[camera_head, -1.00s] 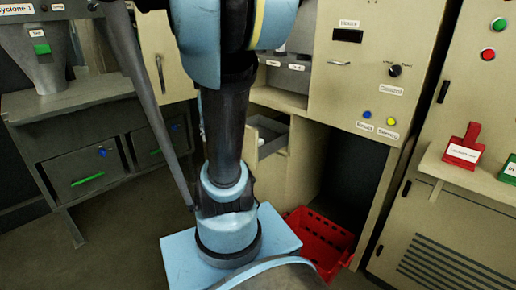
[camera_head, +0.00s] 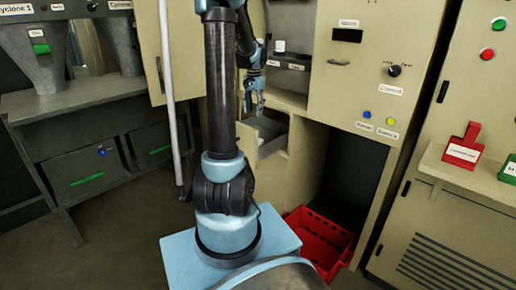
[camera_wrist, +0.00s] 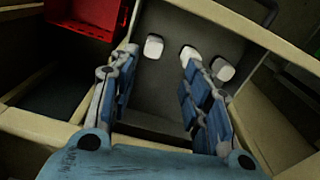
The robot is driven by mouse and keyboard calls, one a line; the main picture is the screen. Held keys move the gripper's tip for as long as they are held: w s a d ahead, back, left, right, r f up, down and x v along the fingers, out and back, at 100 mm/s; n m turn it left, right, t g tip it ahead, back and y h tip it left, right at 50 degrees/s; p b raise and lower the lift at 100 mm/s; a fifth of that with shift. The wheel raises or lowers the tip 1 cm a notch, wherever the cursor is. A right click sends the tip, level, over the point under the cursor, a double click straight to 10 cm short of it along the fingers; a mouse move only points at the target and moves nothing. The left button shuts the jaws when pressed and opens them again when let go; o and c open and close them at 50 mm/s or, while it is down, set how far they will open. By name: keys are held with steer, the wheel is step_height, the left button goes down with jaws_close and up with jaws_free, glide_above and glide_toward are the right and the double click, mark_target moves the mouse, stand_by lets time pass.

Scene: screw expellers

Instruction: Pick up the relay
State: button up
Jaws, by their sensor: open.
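Small white pieces, which may be relays, lie in an open grey drawer (camera_wrist: 172,85). In the wrist view, one white piece (camera_wrist: 153,46) appears between the fingertips, a second (camera_wrist: 188,52) is partly hidden by the right finger, and a third (camera_wrist: 223,70) lies right of that finger. I cannot tell which is the task's relay. My gripper (camera_wrist: 158,58) is open, with nothing between its fingers that I can see held. In the head view, my gripper (camera_head: 259,103) hangs just above the drawer (camera_head: 272,134); the drawer's contents are barely visible there.
A red crate (camera_head: 318,243) stands on the floor beside a dark recess. A cream cabinet with a control panel (camera_head: 362,75) rises right of the drawer. Hoppers and a grey bench (camera_head: 85,95) stand left. The left floor is clear.

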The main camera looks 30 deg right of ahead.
steer(key=d+f, duration=0.1)
steer(key=d, duration=0.2)
steer(key=m, duration=0.1)
glide_above(260, 140)
step_height(260, 140, down, 12)
steer(key=shift+w+f, duration=0.1)
steer(key=shift+w, duration=0.05)
steer(key=shift+a+f, duration=0.2)
steer(key=shift+f, duration=2.6)
steer(key=shift+c, duration=0.3)
steer(key=c, duration=0.8)
